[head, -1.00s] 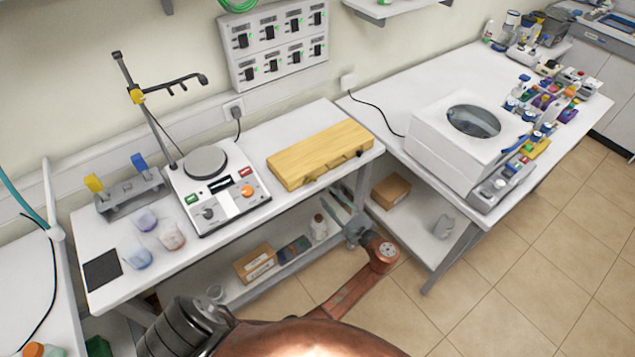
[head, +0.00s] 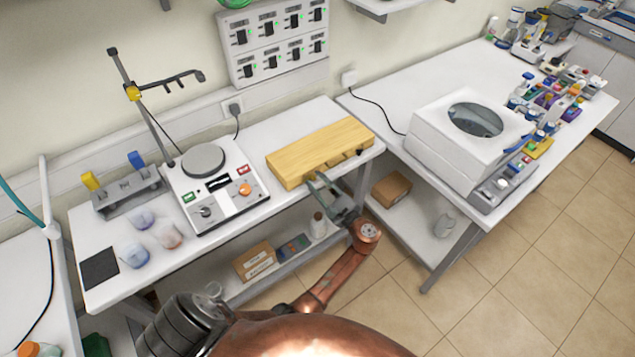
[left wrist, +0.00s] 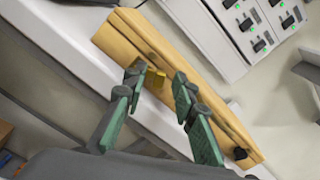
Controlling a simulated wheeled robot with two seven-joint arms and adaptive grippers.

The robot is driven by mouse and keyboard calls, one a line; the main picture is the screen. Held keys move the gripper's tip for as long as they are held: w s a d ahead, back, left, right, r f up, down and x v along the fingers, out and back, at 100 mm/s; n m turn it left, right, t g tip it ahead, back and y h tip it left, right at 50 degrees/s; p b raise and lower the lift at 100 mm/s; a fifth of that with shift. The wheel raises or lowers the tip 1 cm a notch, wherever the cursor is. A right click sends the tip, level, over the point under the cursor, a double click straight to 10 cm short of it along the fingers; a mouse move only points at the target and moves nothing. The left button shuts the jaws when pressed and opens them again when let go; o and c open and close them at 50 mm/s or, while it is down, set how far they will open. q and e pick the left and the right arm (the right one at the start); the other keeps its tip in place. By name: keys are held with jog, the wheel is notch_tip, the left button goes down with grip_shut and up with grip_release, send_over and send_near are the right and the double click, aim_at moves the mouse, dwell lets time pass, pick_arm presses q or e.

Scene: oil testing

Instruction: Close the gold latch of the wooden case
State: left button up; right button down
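The wooden case (head: 318,150) lies shut on the white bench, its front side facing me. In the left wrist view the case (left wrist: 196,70) runs diagonally, and its gold latch (left wrist: 157,79) shows on the front between my fingers. I cannot tell whether the latch is fastened. My left gripper (head: 318,182) is in front of the case's left front part. In the left wrist view the left gripper (left wrist: 153,88) is open, with its fingers on either side of the latch and nothing held. My right gripper is not in view.
A hotplate stirrer (head: 212,185) stands left of the case, with small beakers (head: 150,230) beyond it. A white centrifuge-like box (head: 465,140) stands on the right bench. A shelf below holds a cardboard box (head: 255,262). The bench's front edge lies close to the case.

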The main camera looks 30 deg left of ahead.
pick_arm(q)
grip_shut()
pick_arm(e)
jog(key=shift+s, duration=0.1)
